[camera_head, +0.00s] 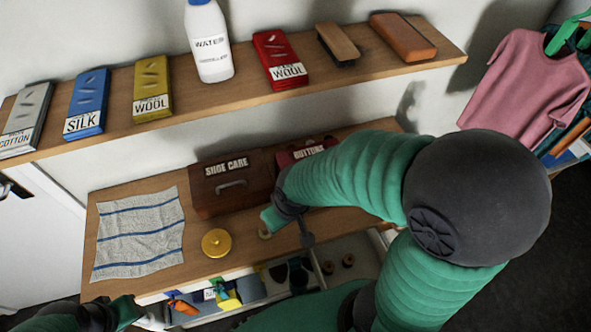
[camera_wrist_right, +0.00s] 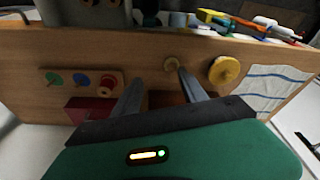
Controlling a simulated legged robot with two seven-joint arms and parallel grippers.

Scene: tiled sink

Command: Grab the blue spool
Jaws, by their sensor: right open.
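A small blue spool (camera_wrist_right: 81,80) shows in the right wrist view, in a row between a green spool (camera_wrist_right: 53,79) and a red spool (camera_wrist_right: 108,83) on a small wooden holder (camera_wrist_right: 66,89). In the head view my right arm hides this row. My right gripper (camera_head: 286,231) hangs over the wooden table, open and empty. In the right wrist view its two fingers (camera_wrist_right: 160,88) are spread, with the blue spool off to their left, apart from them. My left gripper (camera_head: 124,314) is partly visible at the bottom left of the head view; its jaws are unclear.
A shoe care box (camera_head: 230,187) and a red buttons box (camera_head: 300,152) stand at the back of the table (camera_head: 200,225). A yellow round lid (camera_head: 215,243) and striped cloth (camera_head: 138,233) lie left. An open drawer (camera_head: 250,290) holds small items. A shelf (camera_head: 195,100) runs above.

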